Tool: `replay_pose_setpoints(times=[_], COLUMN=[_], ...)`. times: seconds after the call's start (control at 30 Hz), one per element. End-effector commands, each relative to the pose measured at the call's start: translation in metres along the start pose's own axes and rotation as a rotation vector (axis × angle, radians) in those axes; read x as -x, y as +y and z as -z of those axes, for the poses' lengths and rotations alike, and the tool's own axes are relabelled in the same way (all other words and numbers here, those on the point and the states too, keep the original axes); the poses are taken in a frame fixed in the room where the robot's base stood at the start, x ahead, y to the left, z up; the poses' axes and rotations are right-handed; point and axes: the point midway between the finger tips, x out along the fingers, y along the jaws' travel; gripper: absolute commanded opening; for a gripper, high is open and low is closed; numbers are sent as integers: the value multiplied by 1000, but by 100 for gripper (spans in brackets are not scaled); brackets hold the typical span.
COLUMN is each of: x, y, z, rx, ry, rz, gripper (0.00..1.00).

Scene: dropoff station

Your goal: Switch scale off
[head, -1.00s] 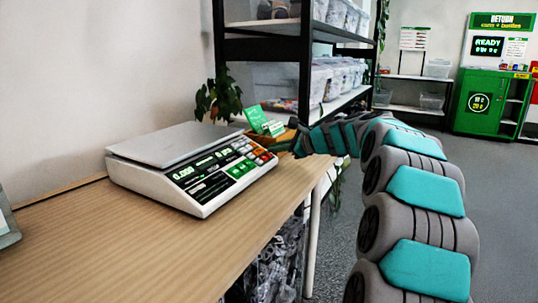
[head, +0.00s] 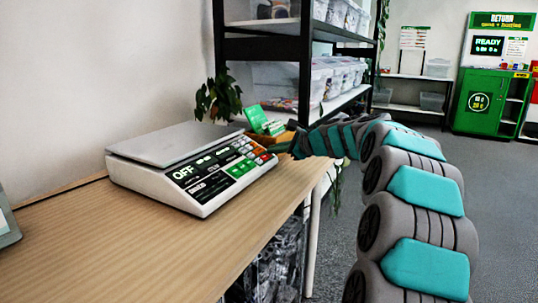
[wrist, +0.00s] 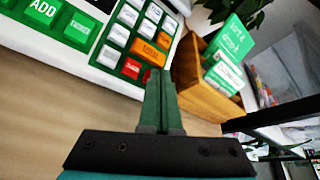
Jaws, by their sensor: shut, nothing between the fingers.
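The white scale (head: 190,165) with a grey flat pan (head: 172,145) stands on the wooden table in the head view. Its display (head: 184,172) reads "OFF". Its keypad of white, orange, red and green keys (wrist: 140,38) fills the upper left of the wrist view. My gripper (wrist: 160,75) is shut and empty, its dark green fingers together at the keypad's edge near the red and orange keys. In the head view it is at the scale's right side. Whether the fingertips touch a key cannot be told.
A wooden box (wrist: 195,85) with green cards (wrist: 228,50) stands just right of my gripper. A potted plant (head: 218,97) and a black shelf (head: 303,75) with bins are behind. The table (head: 110,240) is clear in front of the scale.

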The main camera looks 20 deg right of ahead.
Motion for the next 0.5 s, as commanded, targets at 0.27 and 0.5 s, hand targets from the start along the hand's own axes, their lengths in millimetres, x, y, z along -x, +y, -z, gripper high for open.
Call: replay_pose_setpoints(times=[0.27,0.5], x=[0,5], y=[0,-4], z=[0,-4], rx=[-1,-1], ry=[0,0], rz=[-1,-1], gripper=[0,0])
